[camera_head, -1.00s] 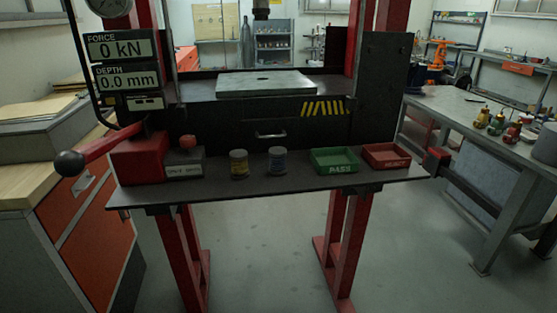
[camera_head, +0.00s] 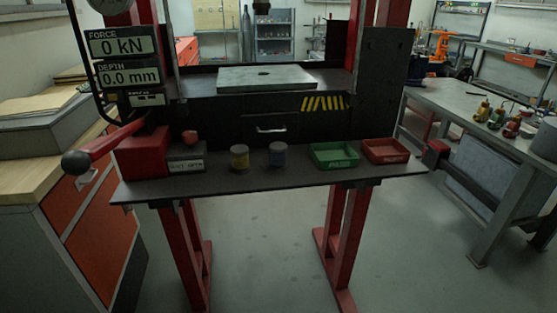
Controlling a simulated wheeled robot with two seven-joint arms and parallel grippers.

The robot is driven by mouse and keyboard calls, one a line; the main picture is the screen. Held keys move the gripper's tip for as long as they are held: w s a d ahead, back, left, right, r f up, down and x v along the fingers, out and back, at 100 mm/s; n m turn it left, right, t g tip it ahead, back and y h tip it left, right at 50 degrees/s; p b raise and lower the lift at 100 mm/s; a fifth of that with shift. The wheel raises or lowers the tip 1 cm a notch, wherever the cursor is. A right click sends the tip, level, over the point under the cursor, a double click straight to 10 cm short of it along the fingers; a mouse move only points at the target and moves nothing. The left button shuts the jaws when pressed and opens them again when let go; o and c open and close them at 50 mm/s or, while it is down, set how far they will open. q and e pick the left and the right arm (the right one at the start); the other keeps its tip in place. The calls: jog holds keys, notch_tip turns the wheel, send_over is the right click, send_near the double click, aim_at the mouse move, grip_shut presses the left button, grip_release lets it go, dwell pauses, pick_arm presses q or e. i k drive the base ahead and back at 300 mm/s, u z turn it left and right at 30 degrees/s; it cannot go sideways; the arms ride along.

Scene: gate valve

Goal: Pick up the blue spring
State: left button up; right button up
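A small upright cylinder with a blue tint, which looks like the blue spring (camera_head: 278,155), stands on the dark shelf (camera_head: 300,178) at the front of the press. A similar yellowish spring (camera_head: 239,157) stands just to its left, with a small gap between them. Neither of my grippers shows in the head view.
A green tray (camera_head: 333,156) and a red tray (camera_head: 386,151) sit right of the springs. Left of them are a labelled block (camera_head: 187,165), a red box (camera_head: 143,154) and a lever with a dark ball (camera_head: 76,162). A steel plate (camera_head: 266,78) lies behind.

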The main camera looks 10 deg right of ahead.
aim_at(277, 164)
jog(key=z, duration=0.05)
jog(key=k, duration=0.55)
jog(key=u, duration=0.95)
jog(key=i, duration=1.6)
jog(key=z, duration=1)
